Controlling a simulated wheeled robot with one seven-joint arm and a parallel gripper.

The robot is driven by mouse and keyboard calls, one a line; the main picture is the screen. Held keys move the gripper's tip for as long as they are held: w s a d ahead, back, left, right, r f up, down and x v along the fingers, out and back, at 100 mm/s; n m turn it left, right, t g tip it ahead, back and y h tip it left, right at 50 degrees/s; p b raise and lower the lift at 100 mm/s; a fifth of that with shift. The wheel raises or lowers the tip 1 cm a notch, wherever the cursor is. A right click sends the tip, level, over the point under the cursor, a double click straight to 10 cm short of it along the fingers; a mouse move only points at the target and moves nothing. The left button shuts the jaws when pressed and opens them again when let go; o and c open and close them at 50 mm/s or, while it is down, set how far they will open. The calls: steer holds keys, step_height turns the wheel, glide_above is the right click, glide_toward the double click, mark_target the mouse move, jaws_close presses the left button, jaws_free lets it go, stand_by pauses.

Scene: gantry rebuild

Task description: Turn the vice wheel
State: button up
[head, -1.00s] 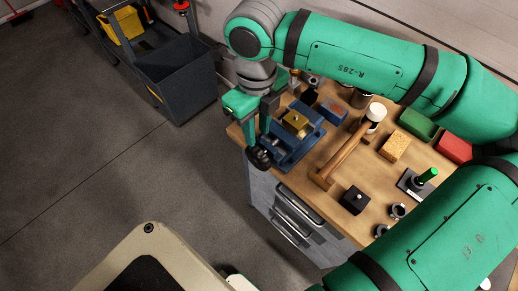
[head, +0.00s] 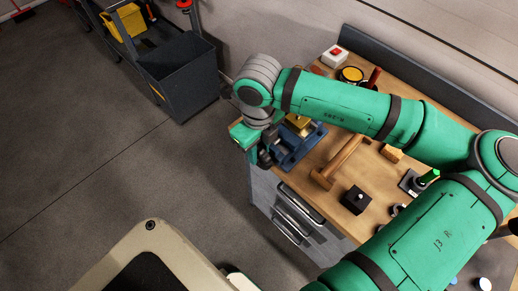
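The blue vice (head: 296,156) sits on the left front corner of the wooden bench, with a brass-coloured block (head: 301,121) in it. My gripper (head: 257,150) is at the vice's left front end, where the dark vice wheel is. The gripper and wrist hide most or all of the wheel. I cannot tell whether the fingers touch the wheel or how far apart they are.
On the bench (head: 305,185), a wooden-handled mallet (head: 338,165) lies right of the vice. A black block (head: 355,200) and a green-topped tool (head: 427,177) are further right.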

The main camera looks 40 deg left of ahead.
jaws_close()
steer(key=shift+d+y, duration=0.3)
steer(key=shift+y, duration=0.5)
jaws_free()
steer(key=r, duration=0.3)
steer(key=d+r, duration=0.1)
steer(key=r, duration=0.6)
steer(key=shift+d+r, duration=0.25)
steer(key=shift+r, duration=0.1)
